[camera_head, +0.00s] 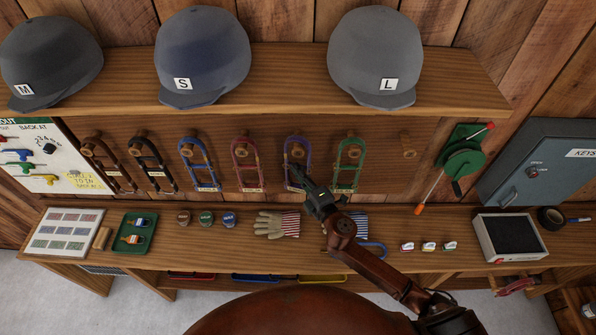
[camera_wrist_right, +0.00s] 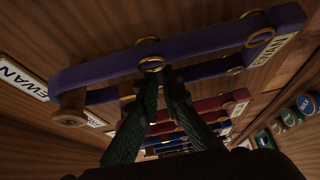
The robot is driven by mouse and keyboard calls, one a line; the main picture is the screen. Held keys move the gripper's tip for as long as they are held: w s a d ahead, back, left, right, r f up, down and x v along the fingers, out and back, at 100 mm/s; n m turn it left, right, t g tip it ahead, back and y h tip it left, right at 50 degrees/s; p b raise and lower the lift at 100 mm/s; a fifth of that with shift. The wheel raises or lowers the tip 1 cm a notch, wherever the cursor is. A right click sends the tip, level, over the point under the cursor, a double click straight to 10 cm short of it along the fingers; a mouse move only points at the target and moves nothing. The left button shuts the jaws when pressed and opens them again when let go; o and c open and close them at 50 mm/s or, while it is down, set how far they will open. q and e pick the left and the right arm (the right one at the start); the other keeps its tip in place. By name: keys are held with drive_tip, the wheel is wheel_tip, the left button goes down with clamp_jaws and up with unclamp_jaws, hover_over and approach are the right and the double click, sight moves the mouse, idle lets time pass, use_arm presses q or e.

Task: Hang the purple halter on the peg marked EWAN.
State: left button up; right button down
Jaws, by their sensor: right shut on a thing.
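The purple halter (camera_head: 286,150) is at the pegboard, between the red and green halters; it is large in the right wrist view (camera_wrist_right: 205,42), with brass rings and an EWAN tag. A wooden peg (camera_wrist_right: 70,108) shows at the halter's loop end; the loop appears to be around it, but its seating is unclear. A board label (camera_wrist_right: 20,78) beside it reads EWAN. My right gripper (camera_wrist_right: 165,72) is shut on the halter near a brass ring; in the head view the gripper (camera_head: 297,173) covers its lower part. My left gripper is out of view.
A red halter (camera_head: 246,165) and a green halter (camera_head: 348,165) hang on either side, with several more to the left. An empty peg (camera_head: 408,147) is farther right. Below, gloves (camera_head: 275,224) and small items lie on the bench (camera_head: 200,257). Helmets stand on the shelf (camera_head: 285,95) above.

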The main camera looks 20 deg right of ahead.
drive_tip(key=c, duration=2)
unclamp_jaws()
drive_tip(key=shift+c, duration=0.2)
